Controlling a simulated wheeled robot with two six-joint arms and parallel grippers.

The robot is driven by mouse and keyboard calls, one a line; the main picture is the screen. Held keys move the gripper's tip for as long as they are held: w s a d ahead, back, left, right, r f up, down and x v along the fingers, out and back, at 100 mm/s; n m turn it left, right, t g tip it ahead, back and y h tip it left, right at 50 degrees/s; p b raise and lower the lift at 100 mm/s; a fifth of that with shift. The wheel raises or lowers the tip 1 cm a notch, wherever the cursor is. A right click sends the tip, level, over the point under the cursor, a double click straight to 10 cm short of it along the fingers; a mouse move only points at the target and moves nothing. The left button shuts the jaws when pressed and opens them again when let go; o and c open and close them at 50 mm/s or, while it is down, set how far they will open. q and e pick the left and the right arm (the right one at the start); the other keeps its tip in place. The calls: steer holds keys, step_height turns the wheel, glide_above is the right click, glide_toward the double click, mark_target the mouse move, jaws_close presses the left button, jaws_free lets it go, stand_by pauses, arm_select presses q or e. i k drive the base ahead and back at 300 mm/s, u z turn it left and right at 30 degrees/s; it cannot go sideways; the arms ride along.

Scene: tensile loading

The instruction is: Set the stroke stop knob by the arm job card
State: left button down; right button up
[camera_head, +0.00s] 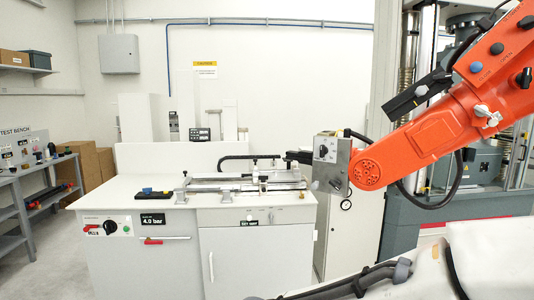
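Another dark knob (110,227) is on the white bench's front panel, beside a red-and-white part. I cannot tell which knob is the stroke stop or make out a job card. Neither of my grippers shows.
The white bench (150,260) carries a metal slide fixture (245,182) and a blue-black block (157,194). A "4.0 bar" display (153,219) is on its front. A test bench shelf (25,165) stands left. A white draped shape (480,260) fills the lower right.

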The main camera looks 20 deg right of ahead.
mark_target(324, 150)
steer(key=u, duration=0.65)
steer(key=i, duration=2.05)
steer(key=z, duration=1)
steer(key=i, duration=0.75)
steer(key=z, duration=0.9)
